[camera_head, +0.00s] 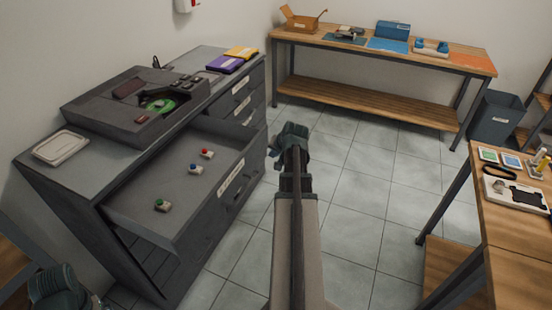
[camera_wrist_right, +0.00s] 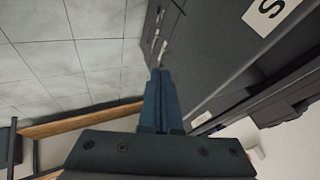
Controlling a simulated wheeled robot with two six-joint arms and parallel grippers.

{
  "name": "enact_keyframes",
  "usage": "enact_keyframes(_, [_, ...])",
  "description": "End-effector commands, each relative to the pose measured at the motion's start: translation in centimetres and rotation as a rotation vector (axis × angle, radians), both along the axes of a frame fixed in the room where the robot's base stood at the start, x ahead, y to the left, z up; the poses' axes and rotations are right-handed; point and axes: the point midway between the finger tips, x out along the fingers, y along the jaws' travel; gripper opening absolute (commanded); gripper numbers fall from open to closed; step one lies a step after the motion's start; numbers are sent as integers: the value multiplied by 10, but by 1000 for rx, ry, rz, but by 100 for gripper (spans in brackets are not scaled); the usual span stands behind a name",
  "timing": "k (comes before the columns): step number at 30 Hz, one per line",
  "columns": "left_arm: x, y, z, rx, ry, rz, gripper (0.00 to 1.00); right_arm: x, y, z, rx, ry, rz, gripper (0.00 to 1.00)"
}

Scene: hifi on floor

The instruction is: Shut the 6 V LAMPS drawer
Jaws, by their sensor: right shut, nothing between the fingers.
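An open drawer (camera_head: 180,180) sticks out of the grey cabinet (camera_head: 60,182). Small lamps with a green (camera_head: 161,204), a blue (camera_head: 193,168) and a red (camera_head: 206,153) top stand in it. Its front carries a white label (camera_head: 231,178), too small to read here. My right gripper (camera_head: 290,132) is off the drawer's far right corner, apart from it in the head view. In the right wrist view its fingers (camera_wrist_right: 160,76) are shut and empty, beside a dark front with a label (camera_wrist_right: 272,12) showing an "S".
On the cabinet top stand a disc player (camera_head: 135,108), a pale tray (camera_head: 61,146) and purple (camera_head: 226,64) and yellow (camera_head: 242,53) boxes. A workbench (camera_head: 385,55) stands at the back, a table (camera_head: 515,215) at right. The tiled floor (camera_head: 365,185) between is clear.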

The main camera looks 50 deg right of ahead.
Motion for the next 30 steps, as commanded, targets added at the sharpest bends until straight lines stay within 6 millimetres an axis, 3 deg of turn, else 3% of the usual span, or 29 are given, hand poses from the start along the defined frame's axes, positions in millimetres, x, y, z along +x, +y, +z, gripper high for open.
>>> enact_keyframes(1, [0,0,-15,0,0,0,96,7,-4,-15,0,0,2,0])
enact_keyframes(5, [0,0,-30,0,0,0,96,18,-9,-30,0,1,1,0])
enact_keyframes(15, [0,0,-23,0,0,0,96,52,1,-23,-1,1,1,0])
enact_keyframes(30, [0,0,-23,0,0,0,96,56,2,-23,0,0,0,0])
